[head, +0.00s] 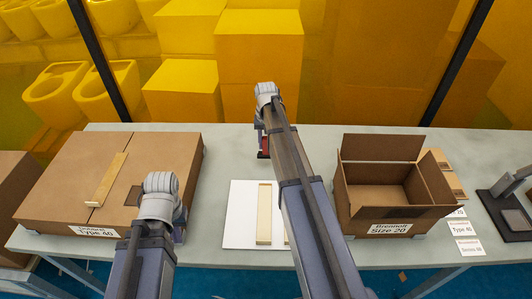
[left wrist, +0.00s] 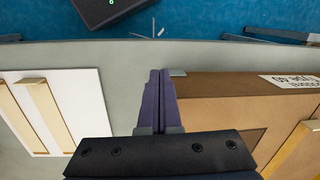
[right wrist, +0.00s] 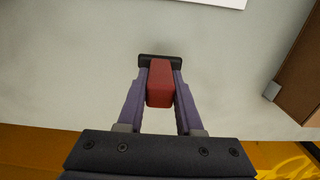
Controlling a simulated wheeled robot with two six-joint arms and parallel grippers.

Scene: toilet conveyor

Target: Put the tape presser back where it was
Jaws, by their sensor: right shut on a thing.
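The tape presser (right wrist: 159,85) has a red handle and a dark base. My right gripper (right wrist: 160,75) is shut on its red handle, near the back edge of the grey table; the head view shows the red part (head: 265,146) beside my right arm. I cannot tell whether its base touches the table. My left gripper (left wrist: 160,75) is shut and empty, its fingers together, beside the right side of the closed cardboard box (head: 120,160) in the head view.
A white board (head: 238,195) with wooden strips lies mid-table, partly behind my right arm. An open box (head: 392,207) labelled Size 20 stands right of it. Label cards (head: 467,228) and a dark stand (head: 507,208) are further right. The grey table (head: 225,150) is clear at back centre.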

